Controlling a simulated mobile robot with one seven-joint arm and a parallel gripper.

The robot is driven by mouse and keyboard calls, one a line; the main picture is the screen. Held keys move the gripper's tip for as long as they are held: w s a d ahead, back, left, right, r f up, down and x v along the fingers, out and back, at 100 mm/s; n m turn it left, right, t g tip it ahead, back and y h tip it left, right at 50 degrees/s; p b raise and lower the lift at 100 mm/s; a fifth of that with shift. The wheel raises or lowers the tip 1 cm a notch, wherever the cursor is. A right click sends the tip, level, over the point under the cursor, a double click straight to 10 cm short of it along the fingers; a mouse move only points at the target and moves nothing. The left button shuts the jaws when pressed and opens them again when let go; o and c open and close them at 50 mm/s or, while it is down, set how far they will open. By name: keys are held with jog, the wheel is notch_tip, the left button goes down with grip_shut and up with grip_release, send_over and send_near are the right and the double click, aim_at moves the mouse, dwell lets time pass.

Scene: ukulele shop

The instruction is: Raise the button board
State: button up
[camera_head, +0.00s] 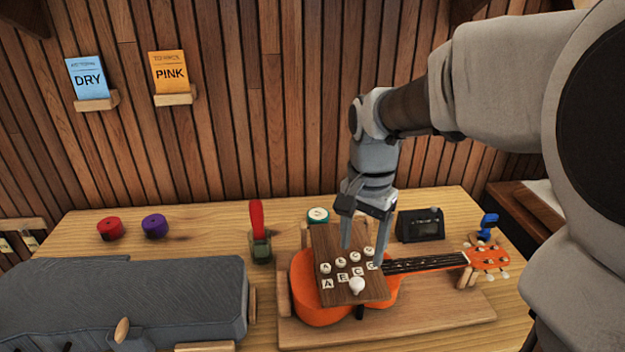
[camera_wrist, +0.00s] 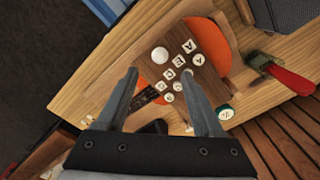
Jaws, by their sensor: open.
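The button board (camera_head: 335,246) is a dark brown wooden plate with several round white buttons, letter tiles reading A, E, C and G, and a white knob (camera_head: 357,286) near its front edge. It lies over the body of an orange ukulele (camera_head: 310,302). My gripper (camera_head: 365,236) points down above the board, open and empty. In the wrist view, the board (camera_wrist: 187,47) and its knob (camera_wrist: 160,55) show beyond the open fingers (camera_wrist: 165,88). Part of the ukulele's body and strings is hidden under the board.
A grey case (camera_head: 130,295) lies at the left. A red-handled tool (camera_head: 257,225), a black device (camera_head: 420,225) and a blue clip-on item (camera_head: 487,226) stand around the ukulele. Red (camera_head: 110,228) and purple (camera_head: 154,224) rolls sit at the back left, with clear table near them.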

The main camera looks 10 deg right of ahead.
aim_at(358, 279)
notch_tip(358, 279, down, 9)
jog(key=shift+r+b, duration=0.1)
jog(key=shift+b, duration=0.7)
grip_shut()
dwell(0.9)
